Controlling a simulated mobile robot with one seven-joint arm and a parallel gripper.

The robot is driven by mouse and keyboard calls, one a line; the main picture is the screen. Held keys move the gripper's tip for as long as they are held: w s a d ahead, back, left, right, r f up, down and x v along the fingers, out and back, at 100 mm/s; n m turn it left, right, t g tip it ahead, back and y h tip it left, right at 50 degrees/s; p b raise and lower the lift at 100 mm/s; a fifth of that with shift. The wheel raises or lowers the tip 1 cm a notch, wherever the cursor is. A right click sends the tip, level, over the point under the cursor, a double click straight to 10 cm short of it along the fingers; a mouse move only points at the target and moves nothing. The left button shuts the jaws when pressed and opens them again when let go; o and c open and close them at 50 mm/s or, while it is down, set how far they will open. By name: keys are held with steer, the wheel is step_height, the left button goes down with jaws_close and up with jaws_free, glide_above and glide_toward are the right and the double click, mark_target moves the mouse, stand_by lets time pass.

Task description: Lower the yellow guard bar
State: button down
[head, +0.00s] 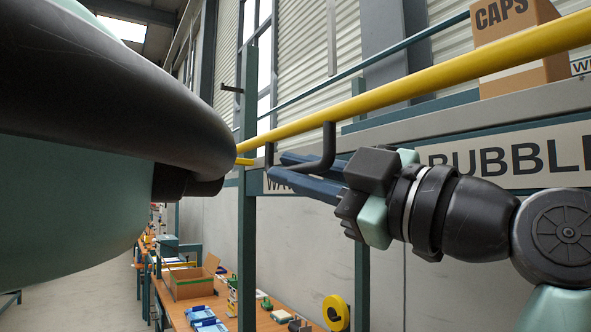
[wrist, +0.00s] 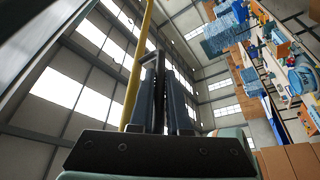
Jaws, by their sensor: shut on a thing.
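The yellow guard bar (head: 430,84) crosses the head view, sloping from the upper right down to the green post at centre left. A black U-shaped handle (head: 328,142) hangs under it near its left end. My gripper (head: 284,166), with blue fingers, comes in from the right and is shut on this handle, just below the bar. In the wrist view the bar (wrist: 136,70) runs upward just left of my gripper (wrist: 163,62). The handle's dark end shows at the fingertips there. The grip itself is partly hidden by the fingers.
A green post (head: 247,220) stands by the bar's left end. Grey panels with a "BUBBLE" sign (head: 520,155) lie behind my arm. A "CAPS" carton (head: 515,50) stands behind the bar.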

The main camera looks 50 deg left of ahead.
steer(key=c, duration=0.9)
jaws_free()
steer(key=shift+d, duration=0.1)
steer(key=b+v, duration=0.2)
steer(key=v, duration=1.1)
